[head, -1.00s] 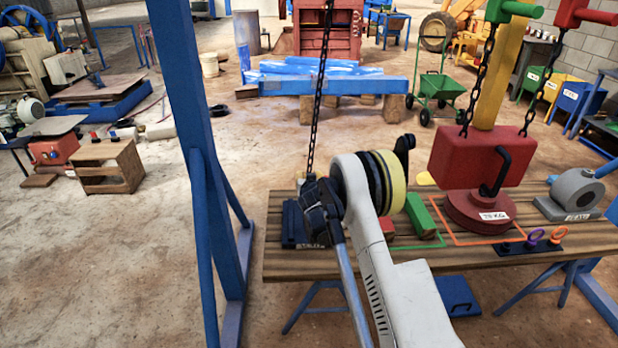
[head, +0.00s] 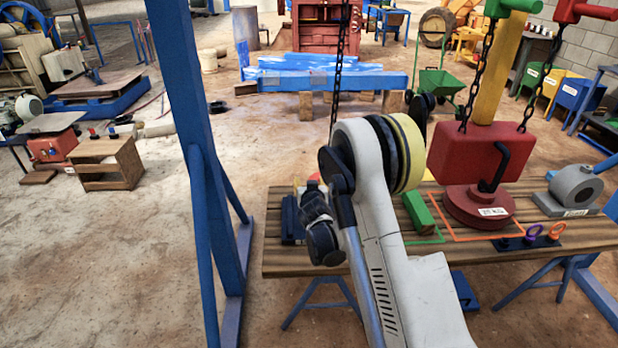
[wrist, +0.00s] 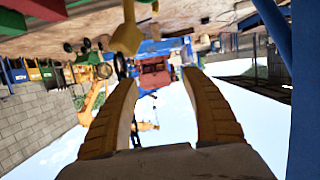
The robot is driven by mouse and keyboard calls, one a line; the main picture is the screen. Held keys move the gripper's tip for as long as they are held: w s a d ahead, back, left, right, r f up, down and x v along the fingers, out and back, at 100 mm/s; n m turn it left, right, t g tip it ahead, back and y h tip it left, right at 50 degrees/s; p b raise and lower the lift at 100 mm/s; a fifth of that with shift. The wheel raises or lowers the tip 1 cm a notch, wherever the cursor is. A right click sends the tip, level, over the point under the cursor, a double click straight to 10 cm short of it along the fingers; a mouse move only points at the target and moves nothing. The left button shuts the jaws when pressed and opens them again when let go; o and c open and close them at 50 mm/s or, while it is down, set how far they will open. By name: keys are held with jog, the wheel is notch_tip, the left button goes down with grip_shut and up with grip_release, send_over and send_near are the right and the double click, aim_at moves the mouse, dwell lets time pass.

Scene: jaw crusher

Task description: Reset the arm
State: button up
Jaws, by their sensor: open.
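My gripper (wrist: 158,80) is open in the wrist view, with two yellow ribbed fingers spread apart and nothing held between them. The wrist view is upside down, with bright sky low in the picture. In the head view, my pale arm (head: 385,240) rises from the bottom, bending at a yellow-and-black banded joint in front of the workbench (head: 470,258). A dark part of my arm hangs left of that joint. I cannot make out the gripper fingers in the head view.
A red 75 kg weight block (head: 468,150) on chains, a green block (head: 418,212) and a grey blower (head: 577,188) are at the bench. A blue post (head: 205,170) stands left of my arm. A wooden box (head: 107,163) is farther left. Open floor lies between post and box.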

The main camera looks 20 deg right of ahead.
jog(key=s+a+r+g+y, duration=0.1)
jog(key=s+a+r+g, duration=0.1)
jog(key=s+r, duration=0.65)
jog(key=s+a+r+g, duration=0.2)
jog(key=s+r, duration=0.6)
jog(key=s, duration=0.1)
jog(key=s+a+n+g+y, duration=0.1)
jog(key=s+a, duration=0.2)
jog(key=s, duration=1)
jog(key=s+a+f+n+g+y, duration=0.1)
jog(key=s+a+n+g+y, duration=0.1)
jog(key=s, duration=1.1)
jog(key=shift+s+a+f, duration=0.15)
jog(key=shift+a+f, duration=0.15)
jog(key=shift+a, duration=0.15)
